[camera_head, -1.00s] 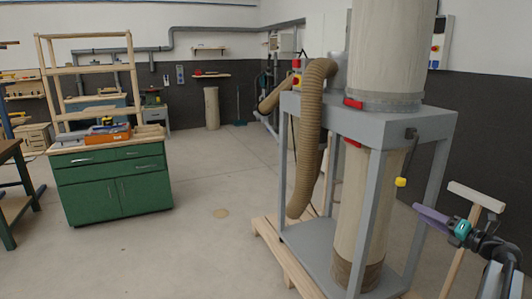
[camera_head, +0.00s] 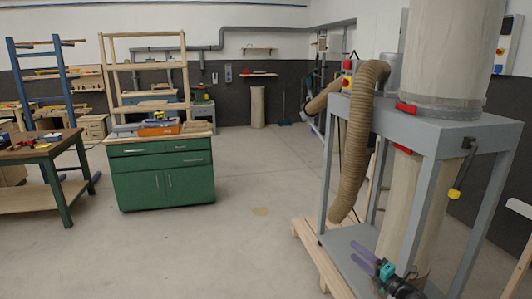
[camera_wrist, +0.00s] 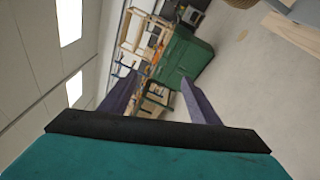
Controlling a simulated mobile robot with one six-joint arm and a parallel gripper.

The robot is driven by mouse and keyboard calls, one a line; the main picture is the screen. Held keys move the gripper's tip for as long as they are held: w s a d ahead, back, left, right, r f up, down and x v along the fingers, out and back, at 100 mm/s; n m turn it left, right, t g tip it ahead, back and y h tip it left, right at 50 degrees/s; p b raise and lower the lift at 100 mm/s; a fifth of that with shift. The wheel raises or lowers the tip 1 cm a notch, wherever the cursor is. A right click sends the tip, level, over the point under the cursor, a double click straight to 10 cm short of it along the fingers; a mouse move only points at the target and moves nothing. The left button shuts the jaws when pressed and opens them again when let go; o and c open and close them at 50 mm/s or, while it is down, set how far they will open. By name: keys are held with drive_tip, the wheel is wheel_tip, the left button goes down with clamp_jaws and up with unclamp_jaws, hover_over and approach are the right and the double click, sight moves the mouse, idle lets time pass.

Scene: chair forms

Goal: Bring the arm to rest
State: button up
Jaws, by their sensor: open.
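My gripper (camera_head: 367,256) shows at the lower right in the head view, in front of the dust extractor's lower part. Its two purple fingers are apart, with nothing between them. In the wrist view my gripper (camera_wrist: 160,97) also has its fingers spread and empty, pointing toward the green cabinet (camera_wrist: 185,55) across the room. The wrist picture is tilted on its side. Most of my arm is outside the head view.
A grey dust extractor (camera_head: 446,133) with a beige hose (camera_head: 356,140) stands close on the right, on a wooden base (camera_head: 325,262). A green cabinet (camera_head: 162,178) and a workbench (camera_head: 62,150) stand at the left. The floor (camera_head: 262,170) between is clear.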

drive_tip(key=a+f+m+h, duration=0.6)
drive_tip(key=a+f+m, duration=0.35)
drive_tip(key=f, duration=0.65)
drive_tip(key=s+a+f+m+g+h, duration=0.2)
drive_tip(key=s+f+m+g, duration=0.15)
drive_tip(key=s+f, duration=0.45)
drive_tip(key=s+a+f+m+g+h, duration=0.25)
drive_tip(key=s+f+m, duration=0.2)
drive_tip(key=f, duration=0.55)
drive_tip(key=s+f+m+g, duration=0.3)
drive_tip(key=s+f+g, duration=0.15)
drive_tip(key=s, duration=0.65)
drive_tip(key=s+f+m+g, duration=0.2)
drive_tip(key=s+f+g, duration=0.25)
drive_tip(key=s, duration=0.55)
drive_tip(key=s+a+r+m+g, duration=0.1)
drive_tip(key=s+m+g, duration=0.1)
drive_tip(key=s, duration=0.5)
drive_tip(key=s+a+r+m+g, duration=0.1)
drive_tip(key=s+a+m+g, duration=0.1)
drive_tip(key=s, duration=0.6)
drive_tip(key=m+g+y, duration=0.1)
drive_tip(key=g, duration=0.1)
drive_tip(key=shift+s+r+g, duration=0.3)
drive_tip(key=shift+r, duration=0.05)
drive_tip(key=shift+a, duration=0.1)
drive_tip(key=shift+c, duration=0.2)
